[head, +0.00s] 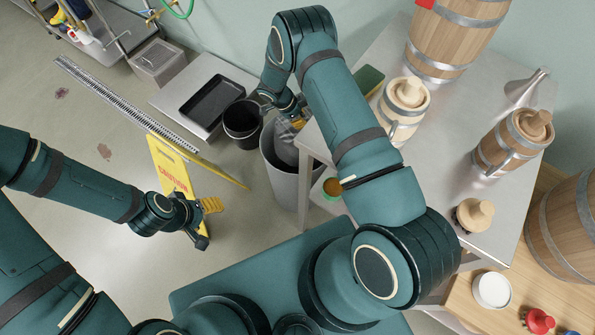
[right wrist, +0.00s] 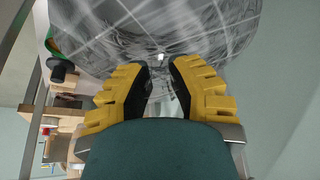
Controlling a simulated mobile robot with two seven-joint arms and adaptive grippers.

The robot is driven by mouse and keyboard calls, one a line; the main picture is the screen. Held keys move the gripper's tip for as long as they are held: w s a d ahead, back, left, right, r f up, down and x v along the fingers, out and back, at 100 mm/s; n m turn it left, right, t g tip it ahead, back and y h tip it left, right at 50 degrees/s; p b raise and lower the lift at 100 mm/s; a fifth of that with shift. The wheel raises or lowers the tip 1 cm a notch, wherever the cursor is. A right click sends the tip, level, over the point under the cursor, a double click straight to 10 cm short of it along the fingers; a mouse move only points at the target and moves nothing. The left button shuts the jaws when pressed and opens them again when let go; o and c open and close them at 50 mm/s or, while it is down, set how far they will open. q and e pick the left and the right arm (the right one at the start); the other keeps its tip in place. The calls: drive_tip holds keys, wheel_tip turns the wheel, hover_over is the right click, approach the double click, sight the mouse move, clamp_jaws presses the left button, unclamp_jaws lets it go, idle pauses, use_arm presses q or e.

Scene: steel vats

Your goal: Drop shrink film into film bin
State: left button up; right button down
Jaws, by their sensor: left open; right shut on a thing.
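The shrink film (head: 285,150) is a crumpled, clear grey sheet. In the head view it hangs below my right gripper (head: 297,120) at the mouth of a tall grey bin (head: 290,185). In the right wrist view the film (right wrist: 160,35) spreads in front of the yellow fingertips (right wrist: 160,75), which are shut on it. My right arm hides part of the bin's rim, so I cannot tell how far the film is inside. My left gripper (head: 208,218) is open and empty, near the yellow caution sign.
A black bucket (head: 242,120) stands beside the bin. A low steel platform with a black tray (head: 210,107) is behind it. A steel table (head: 440,140) with small barrels is at right. The floor at left is mostly clear.

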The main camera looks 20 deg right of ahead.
drive_tip(key=shift+f, duration=0.55)
drive_tip(key=c, duration=0.8)
unclamp_jaws()
drive_tip(key=shift+r, duration=0.1)
drive_tip(key=v, duration=1.2)
